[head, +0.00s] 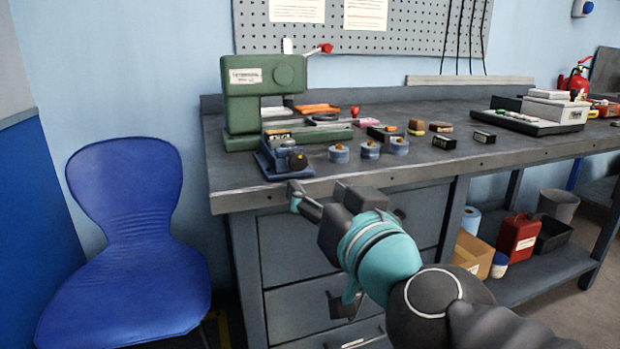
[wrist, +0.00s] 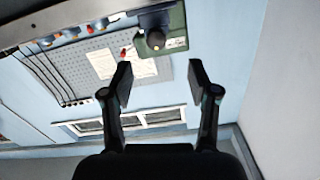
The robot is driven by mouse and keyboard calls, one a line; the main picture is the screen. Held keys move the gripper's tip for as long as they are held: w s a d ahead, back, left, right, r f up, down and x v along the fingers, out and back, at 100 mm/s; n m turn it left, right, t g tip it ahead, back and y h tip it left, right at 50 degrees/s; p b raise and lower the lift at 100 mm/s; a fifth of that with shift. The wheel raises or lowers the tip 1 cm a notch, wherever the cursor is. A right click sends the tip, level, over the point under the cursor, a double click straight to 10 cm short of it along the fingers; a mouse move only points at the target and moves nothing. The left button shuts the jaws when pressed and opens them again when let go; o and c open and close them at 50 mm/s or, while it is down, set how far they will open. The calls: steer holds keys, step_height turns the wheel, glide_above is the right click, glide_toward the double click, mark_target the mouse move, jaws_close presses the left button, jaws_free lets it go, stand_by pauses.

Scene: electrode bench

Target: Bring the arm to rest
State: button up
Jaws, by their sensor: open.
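My gripper (head: 296,196) is at the front edge of the workbench in the head view, near its left corner. My arm, with teal and dark grey links, reaches toward it from the lower right. In the wrist view my gripper (wrist: 160,82) shows two black fingers spread apart with nothing between them. The wrist view is tilted over, with the bench edge along its top left. Part of the gripper is hard to make out in the head view.
The workbench (head: 400,176) holds a green press (head: 262,92), a small blue vise (head: 280,158) near the front edge, and several round blue-grey pieces (head: 370,150). A blue chair (head: 127,240) stands at the left. Drawers (head: 310,290) lie below the bench top.

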steer(key=s+a+f+n+g+y, duration=0.1)
steer(key=s+a+f+g, duration=0.2)
steer(key=f, duration=0.4)
steer(key=s+a+f+n+g+y, duration=0.1)
steer(key=s+f+g, duration=0.1)
steer(key=f+g, duration=0.3)
steer(key=s+d+f+m+g+h, duration=0.3)
steer(key=d+f+h, duration=0.4)
steer(key=d+f, duration=0.4)
steer(key=s+d, duration=0.1)
steer(key=d, duration=0.3)
steer(key=shift+s+d+f+m, duration=0.2)
steer(key=shift+d+f+m, duration=0.05)
steer(key=shift+f+m, duration=0.1)
